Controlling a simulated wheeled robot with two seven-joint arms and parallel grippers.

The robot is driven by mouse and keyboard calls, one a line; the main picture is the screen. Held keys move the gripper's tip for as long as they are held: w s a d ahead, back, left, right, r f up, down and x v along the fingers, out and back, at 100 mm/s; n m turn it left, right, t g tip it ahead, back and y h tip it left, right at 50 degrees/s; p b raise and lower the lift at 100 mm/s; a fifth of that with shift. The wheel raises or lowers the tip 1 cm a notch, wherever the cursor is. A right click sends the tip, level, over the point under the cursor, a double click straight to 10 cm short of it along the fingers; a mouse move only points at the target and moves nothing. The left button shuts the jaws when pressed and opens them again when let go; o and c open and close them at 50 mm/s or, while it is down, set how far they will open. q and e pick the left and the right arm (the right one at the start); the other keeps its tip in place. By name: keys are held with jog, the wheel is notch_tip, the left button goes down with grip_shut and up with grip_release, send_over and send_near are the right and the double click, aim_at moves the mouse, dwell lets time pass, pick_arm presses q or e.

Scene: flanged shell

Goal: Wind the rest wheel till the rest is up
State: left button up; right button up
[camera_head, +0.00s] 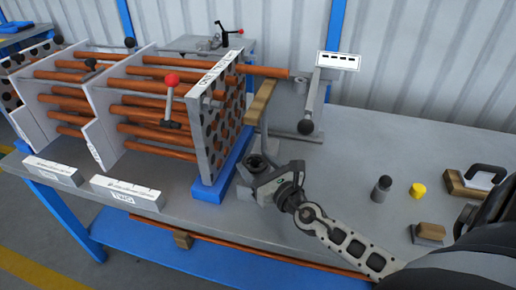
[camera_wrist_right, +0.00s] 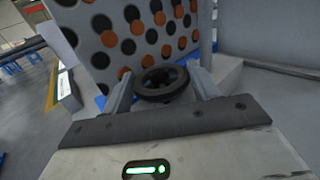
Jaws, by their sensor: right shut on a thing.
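The rest wheel, a small dark handwheel (camera_head: 257,163), sits low on the bench in front of the drilled plate. It shows as a black ring between my fingertips in the right wrist view (camera_wrist_right: 160,84). My right gripper (camera_head: 262,179) is shut on the wheel, one finger at each side. The rest, a tan block (camera_head: 261,103) on a grey post, stands above the wheel. A copper tube (camera_head: 266,72) sticks out of the plate above the rest; a gap seems to show between them, but contact is hard to judge. My left gripper is not in view.
The drilled plate (camera_head: 216,122) and its copper tube bundle fill the left of the bench. A grey stand with a black knob (camera_head: 306,127) is behind the wheel. A dark cylinder (camera_head: 382,188), yellow piece (camera_head: 418,190) and wooden-based tools (camera_head: 429,232) lie at right.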

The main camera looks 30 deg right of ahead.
jog(key=shift+r+m+h+p, duration=0.25)
jog(key=shift+m+h+p, duration=0.3)
jog(key=shift+h, duration=0.45)
jog(key=shift+f, duration=0.2)
jog(key=o, duration=1)
jog(key=shift+c, duration=0.2)
